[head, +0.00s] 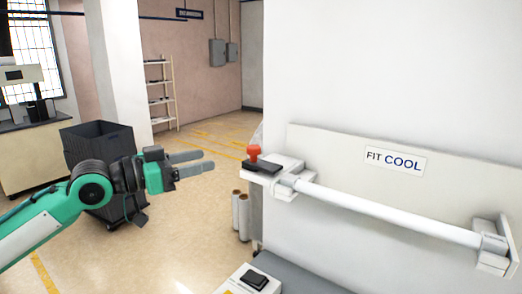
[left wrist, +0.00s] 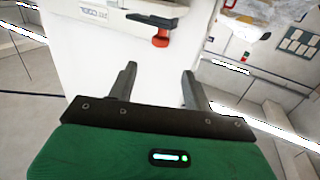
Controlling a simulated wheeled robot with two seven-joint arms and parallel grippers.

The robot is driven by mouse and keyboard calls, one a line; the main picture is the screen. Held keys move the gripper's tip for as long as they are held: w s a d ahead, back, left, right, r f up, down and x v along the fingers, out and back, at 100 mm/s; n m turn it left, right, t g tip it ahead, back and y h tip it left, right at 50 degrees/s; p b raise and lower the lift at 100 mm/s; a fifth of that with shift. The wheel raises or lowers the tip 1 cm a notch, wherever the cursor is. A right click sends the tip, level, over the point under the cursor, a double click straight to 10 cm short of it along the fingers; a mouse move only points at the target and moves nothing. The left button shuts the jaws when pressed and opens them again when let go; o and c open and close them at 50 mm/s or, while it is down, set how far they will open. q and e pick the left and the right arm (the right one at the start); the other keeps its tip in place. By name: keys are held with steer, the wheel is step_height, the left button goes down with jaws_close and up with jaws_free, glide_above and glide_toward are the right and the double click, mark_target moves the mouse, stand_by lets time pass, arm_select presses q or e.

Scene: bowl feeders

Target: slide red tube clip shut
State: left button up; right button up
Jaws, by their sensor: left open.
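The red clip (head: 254,152) stands at the left end bracket (head: 288,163) of a white tube (head: 390,213), beside a flat dark piece (head: 262,167). In the left wrist view the red clip (left wrist: 161,38) shows beyond my fingers, near the top middle. My left gripper (head: 208,160) is open and empty, to the left of the clip and apart from it. Its two fingers also show spread in the left wrist view (left wrist: 158,70). I cannot tell how far the clip is slid. My right gripper is not in view.
The tube runs along a white panel with a "FIT COOL" sign (head: 394,160). A white device with a black part (head: 254,279) is at the bottom. Pale rolls (head: 240,214) stand below the clip. A dark bin (head: 98,145) is behind my left arm. Open floor lies between.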

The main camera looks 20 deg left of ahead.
mark_target(249, 147)
arm_select(q)
steer(key=p+x, duration=0.5)
steer(key=x, duration=0.7)
steer(key=shift+w+d+r+p, duration=0.1)
steer(key=shift+w+d+p, duration=0.1)
steer(key=shift+p, duration=0.15)
steer(key=shift+w+d, duration=0.45)
jaws_close()
